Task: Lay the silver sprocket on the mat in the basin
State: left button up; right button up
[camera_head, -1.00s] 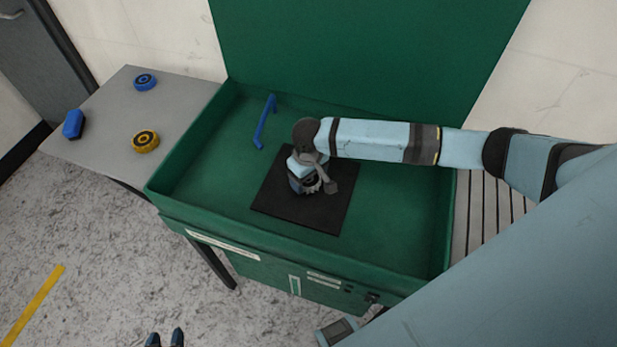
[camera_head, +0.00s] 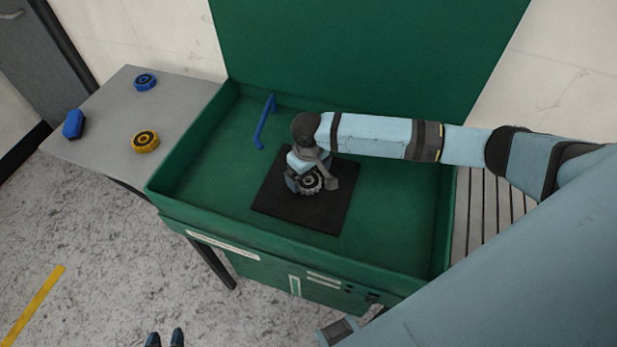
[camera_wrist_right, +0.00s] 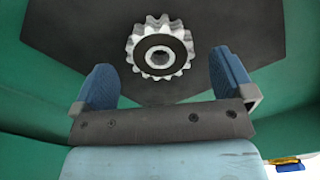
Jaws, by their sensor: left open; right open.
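The silver sprocket (camera_head: 311,181) lies on the black mat (camera_head: 292,217) in the green basin (camera_head: 200,180). In the right wrist view the toothed sprocket (camera_wrist_right: 160,47) shows whole, with the dark mat (camera_wrist_right: 255,30) behind it. My right gripper (camera_head: 306,184) is over the mat, right at the sprocket. In the wrist view its two blue fingers (camera_wrist_right: 165,80) are apart, one on each side below the sprocket, with no contact visible. My left gripper (camera_head: 165,339) is open and empty at the bottom edge, over the floor.
A blue-handled tool (camera_head: 265,122) lies in the basin's far left part. A slatted surface (camera_head: 482,215) lies right of the basin.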

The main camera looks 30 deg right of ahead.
aim_at(308, 180)
notch_tip(308, 180, up, 10)
jog(key=shift+f, duration=0.15)
dwell(0.4)
